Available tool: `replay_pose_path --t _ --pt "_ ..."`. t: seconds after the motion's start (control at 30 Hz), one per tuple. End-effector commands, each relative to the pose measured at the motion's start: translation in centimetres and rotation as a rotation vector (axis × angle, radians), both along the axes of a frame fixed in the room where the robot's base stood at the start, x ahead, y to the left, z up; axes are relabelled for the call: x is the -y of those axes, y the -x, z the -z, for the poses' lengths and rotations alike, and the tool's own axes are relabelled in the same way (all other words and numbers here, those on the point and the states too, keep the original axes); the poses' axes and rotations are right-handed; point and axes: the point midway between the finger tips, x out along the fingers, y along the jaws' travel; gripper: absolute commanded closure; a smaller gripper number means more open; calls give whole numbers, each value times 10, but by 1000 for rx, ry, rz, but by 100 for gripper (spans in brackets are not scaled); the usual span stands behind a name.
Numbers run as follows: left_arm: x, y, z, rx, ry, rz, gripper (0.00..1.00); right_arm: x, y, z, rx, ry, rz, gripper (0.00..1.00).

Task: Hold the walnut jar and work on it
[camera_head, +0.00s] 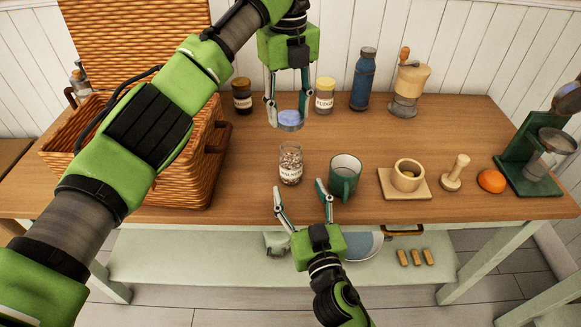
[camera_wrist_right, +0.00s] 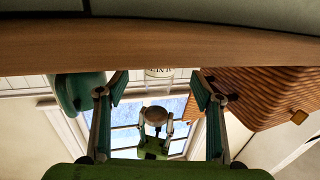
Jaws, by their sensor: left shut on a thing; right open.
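The walnut jar (camera_head: 290,168) is clear glass with a white label and brown pieces inside. It stands upright on the table with its top open. My left gripper (camera_head: 288,113) is shut on a round blue lid (camera_head: 291,122), held in the air above and apart from the jar. My right gripper (camera_head: 299,188) is open and empty at the table's front edge, with the jar just beyond its fingers.
A green mug (camera_head: 345,178) stands close right of the jar. A wicker basket (camera_head: 175,178) with a raised lid is at left. Further right are a mortar (camera_head: 407,176), a pestle (camera_head: 455,173) and an orange (camera_head: 491,181). Jars, a blue bottle (camera_head: 363,80) and a grinder (camera_head: 408,85) stand behind.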

Motion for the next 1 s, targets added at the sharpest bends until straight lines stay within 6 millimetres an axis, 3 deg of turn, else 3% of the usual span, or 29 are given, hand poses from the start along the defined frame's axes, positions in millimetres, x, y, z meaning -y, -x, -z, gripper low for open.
replay_pose_path --t 0.3,0.5,0.93,1.0 --pt "0 0 0 0 0 0 70 -14 -56 -1 2 0 0 39" --pt "0 0 0 0 0 0 70 -19 -78 0 0 -1 0 39" --pt "0 0 0 0 0 0 70 -21 -85 0 -1 -1 1 39" --pt "0 0 0 0 0 0 70 -21 -85 0 -1 -1 1 58"
